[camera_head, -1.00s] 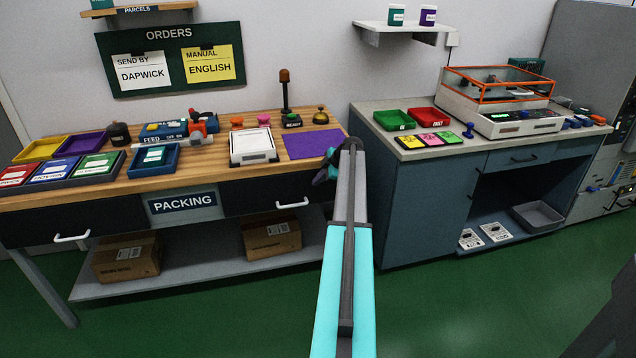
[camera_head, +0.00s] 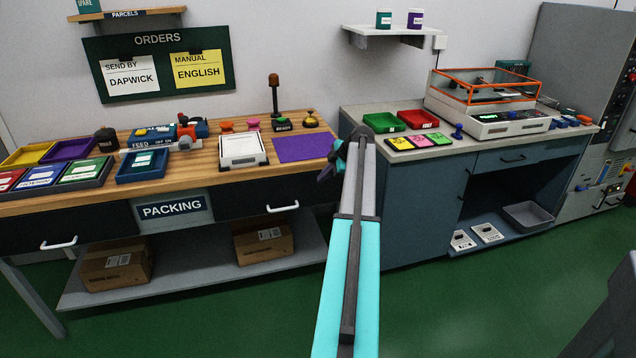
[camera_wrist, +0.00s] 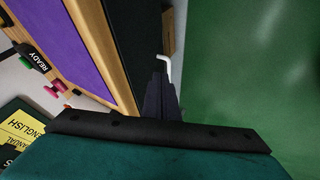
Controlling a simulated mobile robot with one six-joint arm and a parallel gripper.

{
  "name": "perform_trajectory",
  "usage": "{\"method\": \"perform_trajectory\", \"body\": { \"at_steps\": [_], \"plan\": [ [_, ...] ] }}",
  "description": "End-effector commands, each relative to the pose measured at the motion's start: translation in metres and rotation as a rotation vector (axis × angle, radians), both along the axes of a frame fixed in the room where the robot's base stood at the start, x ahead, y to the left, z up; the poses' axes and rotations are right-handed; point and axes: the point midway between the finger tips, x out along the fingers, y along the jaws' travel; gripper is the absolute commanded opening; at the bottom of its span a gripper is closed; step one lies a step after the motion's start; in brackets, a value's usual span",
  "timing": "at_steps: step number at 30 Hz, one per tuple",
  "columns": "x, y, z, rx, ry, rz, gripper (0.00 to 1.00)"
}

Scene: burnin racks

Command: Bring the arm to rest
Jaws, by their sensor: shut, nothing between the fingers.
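My arm stretches forward from the bottom middle of the head view, a cyan link and then a grey one. My gripper (camera_head: 325,172) is at its far end, beside the front right corner of the packing bench. In the wrist view the dark fingers of my gripper (camera_wrist: 160,92) are together, with nothing between them. They point along the bench's front edge, toward a white drawer handle (camera_wrist: 164,62). Whether they touch the bench is hard to tell, but they look apart from it.
The wooden packing bench (camera_head: 200,184) carries a purple mat (camera_head: 303,147), a white scale-like box (camera_head: 243,149) and several trays. A blue-grey cabinet (camera_head: 415,205) stands to the right, with a red tray (camera_head: 417,120) and a clear-lidded machine (camera_head: 495,125). Green floor (camera_head: 480,310) is free in front.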

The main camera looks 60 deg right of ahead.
Motion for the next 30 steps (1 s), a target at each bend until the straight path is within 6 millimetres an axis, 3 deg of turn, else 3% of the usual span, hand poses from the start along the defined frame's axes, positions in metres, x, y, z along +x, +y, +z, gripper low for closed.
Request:
{"method": "perform_trajectory", "body": {
  "at_steps": [21, 26, 30],
  "plan": [
    [0.0, 0.003, 0.006, 0.0, 0.001, 0.005, 0.0],
    [0.02, 0.018, 0.005, 0.003, 0.001, 0.034, 0.0],
    [0.055, 0.049, -0.012, 0.023, 0.012, 0.087, 0.0]
  ]
}}
